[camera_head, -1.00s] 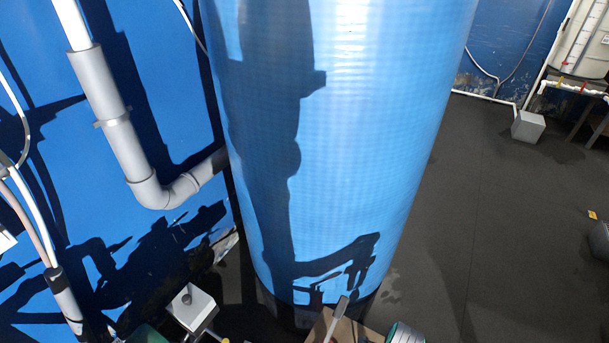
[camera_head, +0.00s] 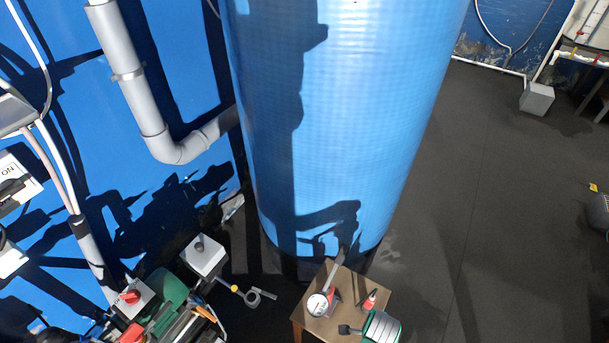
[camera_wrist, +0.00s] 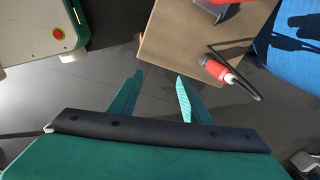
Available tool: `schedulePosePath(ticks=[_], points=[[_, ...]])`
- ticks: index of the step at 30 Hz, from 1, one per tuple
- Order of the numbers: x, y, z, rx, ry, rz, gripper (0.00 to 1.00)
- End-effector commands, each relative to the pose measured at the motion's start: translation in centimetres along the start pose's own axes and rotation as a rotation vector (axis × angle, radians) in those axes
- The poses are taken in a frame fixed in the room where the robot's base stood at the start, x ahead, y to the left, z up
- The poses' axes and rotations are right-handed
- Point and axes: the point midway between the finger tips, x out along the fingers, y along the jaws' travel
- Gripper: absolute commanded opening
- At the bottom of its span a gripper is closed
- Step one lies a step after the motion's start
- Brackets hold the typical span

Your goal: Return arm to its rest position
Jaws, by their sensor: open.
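My gripper (camera_wrist: 159,76) shows in the wrist view with two green fingers apart and nothing between them. Its fingertips point toward the near edge of a small wooden table (camera_wrist: 185,45), with dark floor between them. In the head view I cannot clearly make out the gripper. A shadow shaped like an arm falls on the big blue tank (camera_head: 350,120).
The wooden table (camera_head: 345,325) bears a round white gauge (camera_head: 317,304) and a red-and-black tool (camera_head: 370,299). A grey box (camera_head: 204,256) and a red-knobbed switch box (camera_head: 130,297) stand left. Grey pipe (camera_head: 130,85) runs beside the tank. Floor (camera_head: 480,200) at right is mostly clear.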

Motion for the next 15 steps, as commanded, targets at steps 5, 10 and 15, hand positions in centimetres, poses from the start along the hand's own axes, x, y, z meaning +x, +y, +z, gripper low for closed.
schedulePosePath(ticks=[5,10,15], points=[[0.8,1.7,2.4,-0.157,0.017,-0.093,0.43],[0.6,4.0,5.7,-0.397,0.056,-0.238,0.43],[-1.4,6.5,8.4,-0.641,0.119,-0.395,0.43]])
